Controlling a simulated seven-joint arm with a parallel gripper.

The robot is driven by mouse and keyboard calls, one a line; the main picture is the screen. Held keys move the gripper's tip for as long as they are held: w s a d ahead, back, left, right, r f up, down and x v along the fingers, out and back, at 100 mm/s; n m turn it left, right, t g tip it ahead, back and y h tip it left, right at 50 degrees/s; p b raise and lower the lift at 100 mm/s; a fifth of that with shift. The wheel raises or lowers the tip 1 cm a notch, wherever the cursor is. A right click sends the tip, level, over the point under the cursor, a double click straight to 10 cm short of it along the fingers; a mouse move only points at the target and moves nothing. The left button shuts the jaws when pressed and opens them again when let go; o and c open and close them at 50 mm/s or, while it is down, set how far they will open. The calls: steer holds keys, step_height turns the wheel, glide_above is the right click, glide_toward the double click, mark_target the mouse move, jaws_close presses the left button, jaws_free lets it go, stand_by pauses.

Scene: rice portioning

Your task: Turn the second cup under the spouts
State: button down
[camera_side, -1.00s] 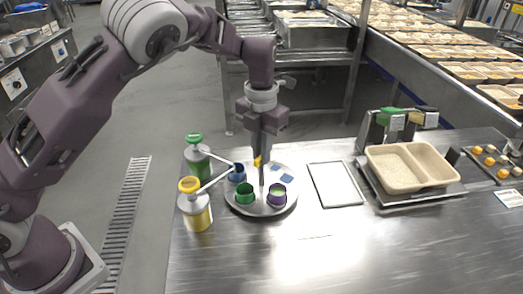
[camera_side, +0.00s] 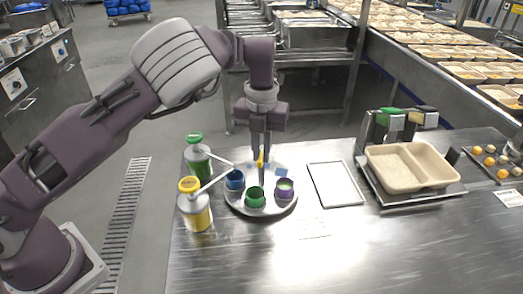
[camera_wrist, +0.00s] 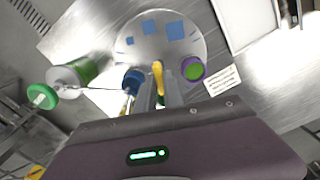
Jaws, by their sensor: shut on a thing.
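A round turntable (camera_side: 238,207) carries a blue cup (camera_side: 235,181) at left, a green cup (camera_side: 255,197) in front and a purple cup (camera_side: 285,189) at right. The purple cup (camera_wrist: 193,69) shows green contents in the wrist view. My gripper (camera_side: 262,160) is shut on the yellow knob (camera_wrist: 158,75) at the turntable's middle. The green-topped bottle (camera_side: 197,163) and the yellow-topped bottle (camera_side: 194,207) stand at left, their spouts converging just above the blue cup. Exact alignment is hard to tell.
Blue square marks (camera_wrist: 153,28) lie on the turntable. A framed flat plate (camera_side: 335,184) lies to its right. Beyond it, a two-compartment tray (camera_side: 400,182) rests on a stand. The front of the steel table (camera_side: 330,255) is clear.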

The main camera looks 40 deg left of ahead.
stand_by(0.7)
steer(key=c, duration=1.5)
jaws_free()
steer(key=shift+o, duration=0.2)
steer(key=shift+r, duration=0.1)
